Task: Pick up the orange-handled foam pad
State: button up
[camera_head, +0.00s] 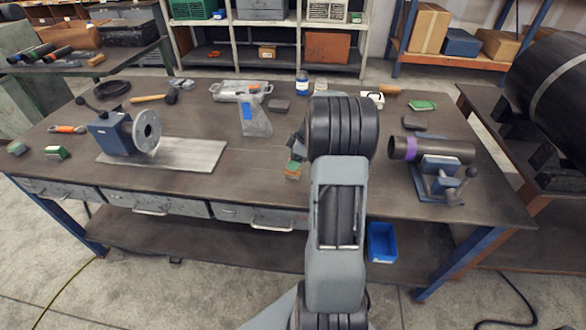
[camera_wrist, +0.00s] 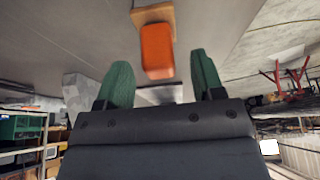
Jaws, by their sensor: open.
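The foam pad shows in the wrist view as an orange block handle (camera_wrist: 156,52) on a tan pad (camera_wrist: 153,15), just beyond my fingertips. My gripper (camera_wrist: 161,63) is open, with one green finger on either side of the picture's middle. The orange handle appears between the finger lines, with nothing gripped. In the head view my gripper (camera_head: 296,152) is largely hidden behind my wrist, low over the middle of the bench. A small orange and green patch (camera_head: 293,171) shows beside it; I cannot clearly separate pad from fingertip there.
The workbench (camera_head: 250,175) holds a flanged pipe fixture (camera_head: 146,130) on a metal plate at left. A clamped pipe with a purple band (camera_head: 411,148) is at right. Bench space left of my gripper is clear.

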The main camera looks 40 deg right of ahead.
jog(key=shift+x, duration=1.45)
jog(key=shift+c, duration=0.4)
jog(key=shift+r, duration=0.1)
jog(key=c, duration=0.9)
